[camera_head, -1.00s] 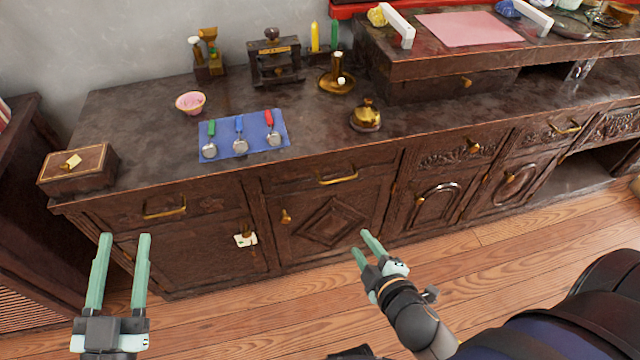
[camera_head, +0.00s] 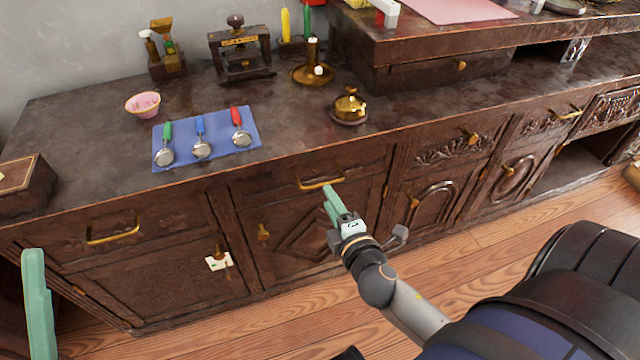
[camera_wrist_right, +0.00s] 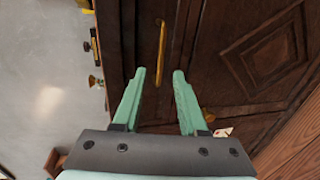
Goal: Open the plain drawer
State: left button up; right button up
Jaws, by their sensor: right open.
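The plain drawer (camera_head: 275,187), a dark wooden front without carving, is in the middle of the cabinet's upper row and looks shut. Its brass bar handle (camera_head: 320,184) also shows in the right wrist view (camera_wrist_right: 162,50). My right gripper (camera_head: 335,203) is open and empty, just below and in front of that handle in the head view. In the wrist view the handle lies beyond the gap between the fingertips (camera_wrist_right: 160,74); I see no contact. My left gripper shows one finger (camera_head: 38,300) at the lower left, its other finger out of frame.
A left drawer with a brass handle (camera_head: 113,231) and a carved drawer (camera_head: 455,150) flank it. Below is a diamond-panel door (camera_head: 300,240) with a knob. Spoons on a blue mat (camera_head: 182,152), a pink bowl (camera_head: 143,104) and a brass bell (camera_head: 350,106) stand on top. Floor in front is clear.

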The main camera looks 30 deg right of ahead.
aim_at(320, 184)
jog(key=b+x, duration=0.1)
jog(key=x, duration=0.6)
jog(key=shift+s, duration=0.1)
grip_shut()
jog(key=shift+f, duration=0.1)
dwell(1.2)
